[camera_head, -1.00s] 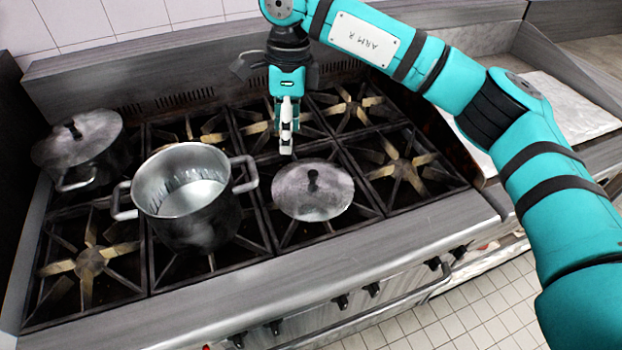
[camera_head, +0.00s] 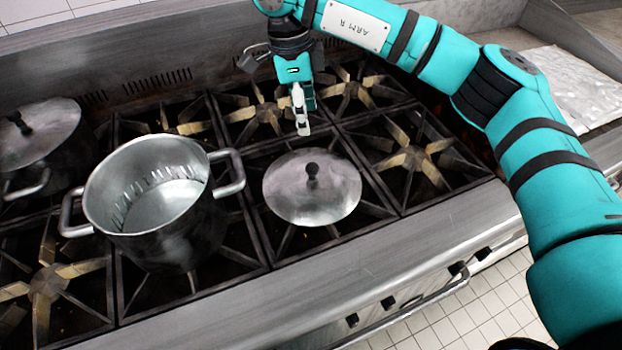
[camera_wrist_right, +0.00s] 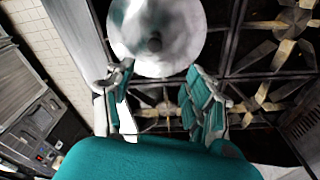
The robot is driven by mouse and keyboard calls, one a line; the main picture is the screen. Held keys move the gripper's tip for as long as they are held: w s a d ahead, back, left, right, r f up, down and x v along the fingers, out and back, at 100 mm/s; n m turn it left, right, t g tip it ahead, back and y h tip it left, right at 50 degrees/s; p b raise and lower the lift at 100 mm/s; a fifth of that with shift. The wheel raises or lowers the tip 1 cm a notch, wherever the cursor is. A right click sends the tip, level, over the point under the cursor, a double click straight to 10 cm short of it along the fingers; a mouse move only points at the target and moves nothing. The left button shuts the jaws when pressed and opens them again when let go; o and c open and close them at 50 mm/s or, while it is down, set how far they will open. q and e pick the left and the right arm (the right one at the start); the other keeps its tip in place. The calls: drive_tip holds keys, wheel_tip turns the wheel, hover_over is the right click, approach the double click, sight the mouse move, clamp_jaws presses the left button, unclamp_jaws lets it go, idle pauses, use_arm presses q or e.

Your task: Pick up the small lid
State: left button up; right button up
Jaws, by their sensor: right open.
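The small lid (camera_head: 312,188) is a round grey metal disc with a black knob (camera_head: 312,169). It lies flat on a burner grate at the front of the stove, right of the open pot. My right gripper (camera_head: 301,128) is just behind the lid and above the grates, pointing down. In the right wrist view the lid (camera_wrist_right: 157,30) is at the top centre, beyond the fingertips. There the right gripper (camera_wrist_right: 155,85) has its fingers spread with nothing between them. My left gripper is in neither view.
An open metal pot (camera_head: 160,215) with two side handles stands left of the lid. A lidded pot (camera_head: 40,145) is at the far left. Several burners around are bare. The stove's front edge (camera_head: 380,255) is clear. A counter with a pale slab (camera_head: 575,85) is at the right.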

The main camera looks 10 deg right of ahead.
drive_tip(key=p, duration=0.3)
hover_over(312, 166)
drive_tip(key=f, duration=0.5)
drive_tip(key=w+f, duration=0.1)
drive_tip(key=f, duration=0.2)
drive_tip(key=shift+a+f, duration=0.15)
drive_tip(key=shift+f, duration=0.2)
drive_tip(key=shift+s+f, duration=0.3)
drive_tip(key=shift+f, duration=0.1)
drive_tip(key=f, duration=0.1)
drive_tip(key=f+p, duration=0.2)
drive_tip(key=shift+s+f, duration=0.25)
drive_tip(key=shift+f, duration=0.1)
drive_tip(key=shift+d+f, duration=0.2)
drive_tip(key=shift+f, duration=0.2)
drive_tip(key=shift+c, duration=0.3)
clamp_jaws()
